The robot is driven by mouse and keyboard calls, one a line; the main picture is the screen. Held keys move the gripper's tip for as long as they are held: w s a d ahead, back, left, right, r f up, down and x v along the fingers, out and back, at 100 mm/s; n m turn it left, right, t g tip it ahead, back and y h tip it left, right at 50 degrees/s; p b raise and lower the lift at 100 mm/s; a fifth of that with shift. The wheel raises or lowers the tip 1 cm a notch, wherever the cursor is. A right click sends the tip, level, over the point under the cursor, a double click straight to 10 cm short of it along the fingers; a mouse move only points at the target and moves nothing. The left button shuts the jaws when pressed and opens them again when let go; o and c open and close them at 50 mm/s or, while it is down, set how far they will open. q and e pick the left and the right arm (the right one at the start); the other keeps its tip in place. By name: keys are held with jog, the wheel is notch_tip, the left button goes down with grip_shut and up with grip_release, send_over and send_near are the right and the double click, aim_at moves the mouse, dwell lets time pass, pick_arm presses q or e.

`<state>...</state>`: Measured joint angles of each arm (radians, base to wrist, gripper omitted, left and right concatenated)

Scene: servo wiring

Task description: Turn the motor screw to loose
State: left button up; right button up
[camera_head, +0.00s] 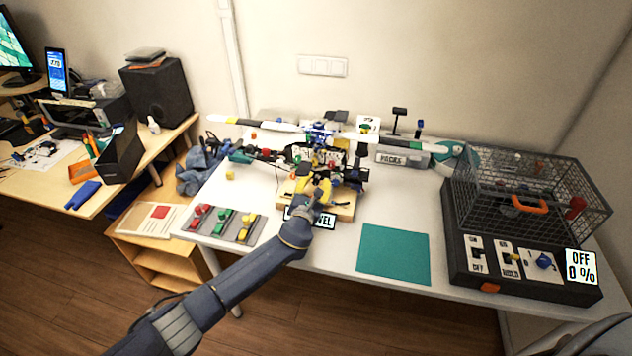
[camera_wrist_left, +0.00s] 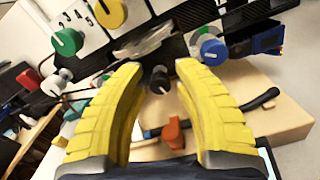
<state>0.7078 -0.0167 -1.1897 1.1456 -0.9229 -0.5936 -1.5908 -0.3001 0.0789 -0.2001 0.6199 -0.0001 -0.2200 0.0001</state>
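My left gripper (camera_head: 318,186) is over the front of the drone rig (camera_head: 322,157) on the white table. In the left wrist view its two yellow fingers (camera_wrist_left: 160,68) are apart. A small black knob (camera_wrist_left: 159,80) shows between the fingertips, and I cannot tell whether they touch it. An orange-red lever or knob (camera_wrist_left: 173,131) sits nearer, between the fingers, above a wooden block (camera_wrist_left: 265,105). Green (camera_wrist_left: 67,42), yellow (camera_wrist_left: 110,13) and blue-white (camera_wrist_left: 212,50) knobs are beyond. I cannot tell which part is the motor screw. My right gripper is out of view.
A switch strip with red, green and yellow parts (camera_head: 244,238) lies front left. A teal mat (camera_head: 394,252) lies right of the rig. A wire cage (camera_head: 580,190) stands on a black control box (camera_head: 464,258), whose display (camera_head: 581,266) reads OFF 0%.

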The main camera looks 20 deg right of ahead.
pick_arm(q)
jog(key=shift+w+d, duration=0.1)
jog(key=shift+w, duration=0.1)
dwell(0.3)
grip_shut()
